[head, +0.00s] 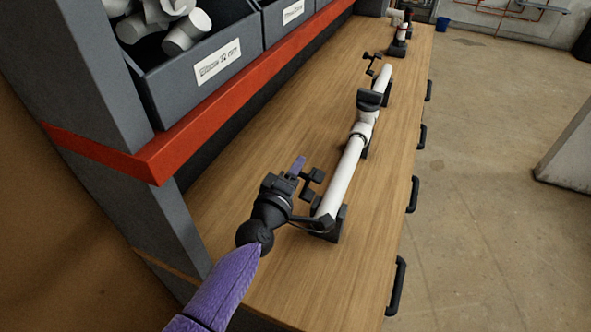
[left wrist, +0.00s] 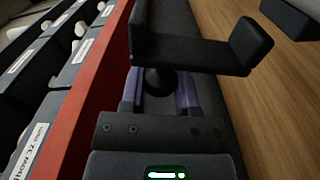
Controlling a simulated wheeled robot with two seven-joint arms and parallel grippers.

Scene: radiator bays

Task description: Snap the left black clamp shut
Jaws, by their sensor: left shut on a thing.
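The left black clamp has its base (head: 336,226) under the near end of the white pipe (head: 350,165). Its black swing arm (head: 312,182) stands up to the left of the pipe, clear of it, so the clamp is open. In the left wrist view, the arm's angled black bracket (left wrist: 200,52) spans ahead of my fingers. My left gripper (head: 299,165) is beside this arm. Its purple fingers (left wrist: 160,92) are closed around a round black knob (left wrist: 159,81) at the arm's end. My right gripper is in neither view.
A far black clamp (head: 372,64) and a middle black holder (head: 371,98) sit along the pipe. A red-edged shelf (head: 225,100) with grey bins (head: 205,65) overhangs on the left. The wooden bench (head: 275,280) is clear near the front.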

